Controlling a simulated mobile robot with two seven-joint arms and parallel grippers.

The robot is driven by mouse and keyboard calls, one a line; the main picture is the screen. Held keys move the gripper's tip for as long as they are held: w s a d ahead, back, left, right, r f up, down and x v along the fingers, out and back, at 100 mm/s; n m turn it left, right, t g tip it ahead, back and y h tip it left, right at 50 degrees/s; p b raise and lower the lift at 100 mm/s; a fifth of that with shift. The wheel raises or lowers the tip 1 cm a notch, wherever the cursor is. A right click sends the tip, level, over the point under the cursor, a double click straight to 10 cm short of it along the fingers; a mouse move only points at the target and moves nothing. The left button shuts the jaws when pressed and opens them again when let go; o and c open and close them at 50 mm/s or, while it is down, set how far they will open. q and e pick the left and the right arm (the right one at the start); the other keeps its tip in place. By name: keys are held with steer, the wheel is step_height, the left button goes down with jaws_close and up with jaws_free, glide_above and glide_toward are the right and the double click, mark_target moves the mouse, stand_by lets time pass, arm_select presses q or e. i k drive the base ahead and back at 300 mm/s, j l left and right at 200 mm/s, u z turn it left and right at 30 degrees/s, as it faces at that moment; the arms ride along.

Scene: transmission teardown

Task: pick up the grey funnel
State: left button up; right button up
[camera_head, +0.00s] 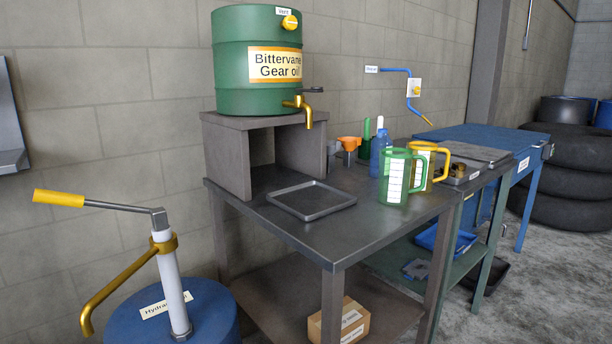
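A small grey shape that looks like the grey funnel (333,148) stands at the back of the dark metal table (390,218), just right of the drum stand. It is small in the view, and its lower part is hard to make out. An orange funnel (349,142) is close beside it on the right. Neither of my grippers is in view.
A green gear oil drum (240,60) with a brass tap sits on a stand (228,155). A shallow tray (311,200) lies in front. Green (394,178) and yellow (430,160) jugs and a blue bottle (379,150) stand to the right. A hand pump (170,280) rises at left.

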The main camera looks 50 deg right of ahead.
mark_target(333, 147)
steer(key=z, duration=1.85)
